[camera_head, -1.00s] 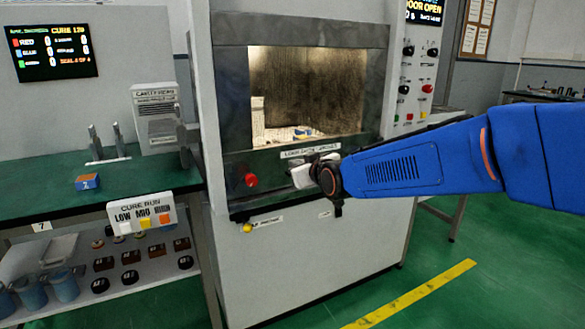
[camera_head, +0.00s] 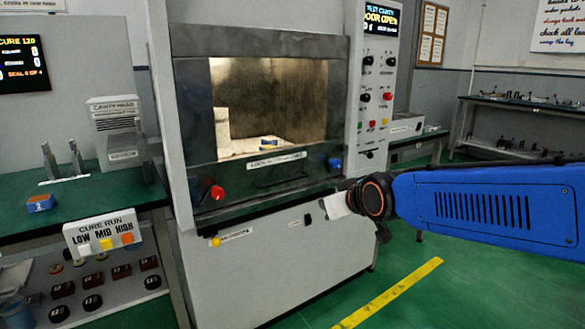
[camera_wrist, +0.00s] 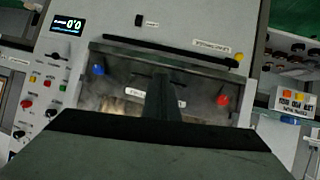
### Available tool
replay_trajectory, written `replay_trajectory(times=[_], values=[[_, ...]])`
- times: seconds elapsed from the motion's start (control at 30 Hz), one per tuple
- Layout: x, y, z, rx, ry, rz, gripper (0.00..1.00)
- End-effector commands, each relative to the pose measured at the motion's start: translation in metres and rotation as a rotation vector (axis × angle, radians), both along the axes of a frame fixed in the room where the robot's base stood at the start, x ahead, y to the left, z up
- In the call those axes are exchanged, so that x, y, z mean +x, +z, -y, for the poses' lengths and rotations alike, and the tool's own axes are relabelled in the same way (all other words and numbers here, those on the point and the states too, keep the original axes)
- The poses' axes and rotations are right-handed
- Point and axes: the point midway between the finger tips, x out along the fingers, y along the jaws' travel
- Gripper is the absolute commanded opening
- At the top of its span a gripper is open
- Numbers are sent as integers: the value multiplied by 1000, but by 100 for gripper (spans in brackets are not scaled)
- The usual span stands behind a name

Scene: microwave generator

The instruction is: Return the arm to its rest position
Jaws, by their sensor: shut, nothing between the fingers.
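My blue arm (camera_head: 480,207) reaches in from the right edge of the head view. My gripper (camera_head: 335,205) is at its left end, in front of the lower right part of the microwave cabinet (camera_head: 270,268) and apart from it. The fingers look pale and are partly hidden by the wrist. The wrist view shows the dark gripper body (camera_wrist: 160,120), with the cabinet front beyond it. My gripper is shut and empty.
The cavity (camera_head: 270,100) is open, with a small blue item (camera_head: 269,143) inside. Red (camera_head: 217,192) and blue (camera_head: 334,163) knobs stick out below it. A green bench (camera_head: 110,190) stands at left. Green floor with a yellow stripe (camera_head: 390,292) lies clear below the arm.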

Motion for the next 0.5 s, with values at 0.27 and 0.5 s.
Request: replay_trajectory(times=[0.27,0.5], values=[[-96,-46,107,-32,-177,-242,0],[-196,-91,171,-40,-334,-457,0]])
